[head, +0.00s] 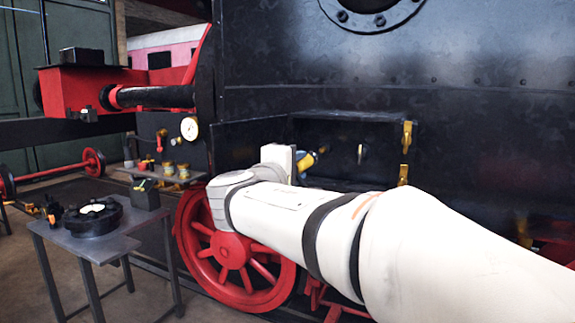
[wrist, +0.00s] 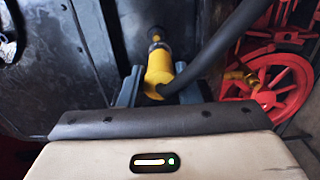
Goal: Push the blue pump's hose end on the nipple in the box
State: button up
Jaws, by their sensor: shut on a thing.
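My gripper (wrist: 156,88) is shut on the yellow hose end (wrist: 158,72), with a grey finger on each side. A thick dark hose (wrist: 222,45) bends from it to the upper right. A small brass-coloured nipple (wrist: 156,36) shows just beyond the hose end, roughly in line with it; I cannot tell whether they touch. In the head view the yellow hose end (head: 307,161) is at the left part of the open box (head: 340,117) in the black locomotive side. A small metal fitting (head: 361,153) shows inside the box. The blue pump is not clearly seen.
The box's open door (head: 245,143) stands at its left, and brass latches (head: 407,137) at its right. A red wheel (head: 232,250) is below. A grey table (head: 95,240) with a round black part (head: 93,218) stands at the left.

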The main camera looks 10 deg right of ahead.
aim_at(313, 153)
jog(key=shift+d+r, duration=0.1)
jog(key=shift+r, duration=0.25)
jog(key=shift+w+d, duration=0.1)
jog(key=shift+w, duration=0.05)
jog(key=shift+p+x, duration=0.95)
jog(key=shift+x, duration=1)
jog(key=shift+w+f, duration=0.1)
jog(key=shift+d, duration=0.1)
jog(key=shift+w+d+b, duration=0.25)
jog(key=shift+w+b, duration=0.05)
jog(key=shift+w, duration=0.05)
jog(key=shift+b+x, duration=0.35)
jog(key=shift+x, duration=0.4)
jog(key=shift+w+d, duration=0.1)
jog(key=shift+d, duration=0.05)
jog(key=shift+w+d, duration=0.15)
jog(key=shift+w, duration=0.05)
